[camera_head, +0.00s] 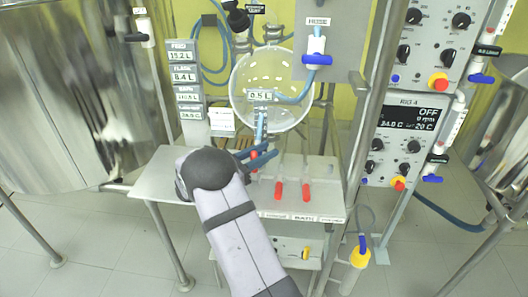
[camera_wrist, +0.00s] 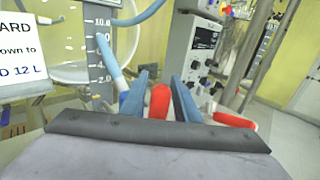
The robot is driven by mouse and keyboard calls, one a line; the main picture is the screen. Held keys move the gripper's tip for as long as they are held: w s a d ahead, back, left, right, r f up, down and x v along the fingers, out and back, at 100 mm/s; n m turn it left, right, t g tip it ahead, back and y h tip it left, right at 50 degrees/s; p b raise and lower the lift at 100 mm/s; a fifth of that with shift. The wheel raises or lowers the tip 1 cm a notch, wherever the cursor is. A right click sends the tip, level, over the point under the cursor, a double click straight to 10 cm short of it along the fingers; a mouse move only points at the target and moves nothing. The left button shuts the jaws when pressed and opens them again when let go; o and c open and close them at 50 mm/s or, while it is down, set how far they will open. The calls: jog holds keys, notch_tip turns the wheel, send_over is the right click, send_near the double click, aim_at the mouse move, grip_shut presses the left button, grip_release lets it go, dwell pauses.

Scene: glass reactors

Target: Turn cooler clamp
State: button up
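My gripper (camera_head: 263,156) is over the work shelf, under the round glass vessel. In the wrist view its two blue fingers (camera_wrist: 162,76) are apart, with a red handle (camera_wrist: 160,103) showing in the gap between them. Space shows beside the handle, and I cannot tell whether a finger touches it. Another red handle (camera_wrist: 235,120) lies to the right, outside the fingers. I cannot read which handle is labelled as the cooler clamp.
The glass vessel (camera_head: 272,88) marked 0.5 L stands behind my gripper. The metal shelf (camera_head: 160,176) is bare at its left. A control panel (camera_head: 410,140) and metal posts stand to the right. A blue hose (camera_wrist: 112,62) runs close left of the fingers.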

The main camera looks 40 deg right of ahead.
grip_shut()
jog(key=shift+f, duration=0.1)
jog(key=shift+s+a+r+m+g+h+b, duration=0.1)
jog(key=shift+s+a+m+g+h+b, duration=0.15)
jog(key=shift+s+a+m+h+b, duration=0.8)
jog(key=shift+r+m+g+h+b, duration=0.1)
jog(key=shift+m+g+h+b, duration=0.35)
jog(key=shift+b, duration=1.2)
jog(key=shift+s+a+m+g+h+b, duration=0.1)
jog(key=shift+s+a+m+h+b, duration=0.45)
jog(key=shift+m+b, duration=0.65)
jog(key=shift+o, duration=1.8)
grip_release()
jog(key=shift+a, duration=0.1)
